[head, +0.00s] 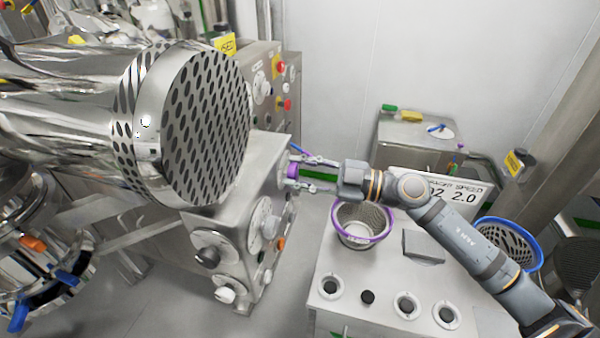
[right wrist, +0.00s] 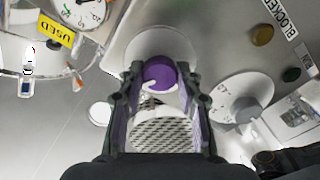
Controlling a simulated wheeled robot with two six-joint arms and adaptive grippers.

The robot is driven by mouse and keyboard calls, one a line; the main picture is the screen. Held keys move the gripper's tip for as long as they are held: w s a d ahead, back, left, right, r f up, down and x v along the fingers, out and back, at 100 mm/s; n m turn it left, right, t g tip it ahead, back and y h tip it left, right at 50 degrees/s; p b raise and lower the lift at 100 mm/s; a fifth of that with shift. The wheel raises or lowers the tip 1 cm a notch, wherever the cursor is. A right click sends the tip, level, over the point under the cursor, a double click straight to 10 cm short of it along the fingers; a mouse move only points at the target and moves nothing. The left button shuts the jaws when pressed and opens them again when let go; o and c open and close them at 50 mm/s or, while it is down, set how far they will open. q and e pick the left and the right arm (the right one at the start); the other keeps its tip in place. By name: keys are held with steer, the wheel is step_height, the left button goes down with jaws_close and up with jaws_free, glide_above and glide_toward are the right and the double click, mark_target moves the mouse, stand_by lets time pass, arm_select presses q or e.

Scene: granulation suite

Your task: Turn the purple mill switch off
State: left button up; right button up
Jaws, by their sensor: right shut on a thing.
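The purple mill switch (head: 292,171) is a round knob on the right-hand side of the steel control box (head: 225,235). It also shows in the right wrist view (right wrist: 160,73), on a round pale plate with a small white mark at its lower edge. My right gripper (head: 303,173) reaches it from the right, with a finger on each side. In the right wrist view the fingertips (right wrist: 161,80) are shut on the purple knob. The fingers hide part of the knob in the head view. My left gripper is not in view.
The big perforated drum (head: 207,125) overhangs the control box. Other dials and knobs (head: 208,256) crowd the box front. A blue-rimmed basket (head: 508,243) is farther right.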

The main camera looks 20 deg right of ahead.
steer(key=n+b, duration=0.1)
steer(key=n, duration=0.2)
steer(key=shift+f+n, duration=0.1)
steer(key=shift+n, duration=0.3)
steer(key=n+b, duration=0.1)
steer(key=n, duration=0.1)
steer(key=shift+f+n+b, duration=0.1)
steer(key=shift+n+b, duration=0.2)
steer(key=shift+b, duration=0.05)
steer(key=n+b, duration=0.3)
steer(key=n, duration=0.2)
steer(key=shift+f+b, duration=0.1)
steer(key=shift+b, duration=0.25)
steer(key=shift+n+b, duration=1)
steer(key=shift+n, duration=0.5)
steer(key=o, duration=1.2)
steer(key=shift+s, duration=0.1)
steer(key=shift+c, duration=0.2)
steer(key=shift+r, duration=0.2)
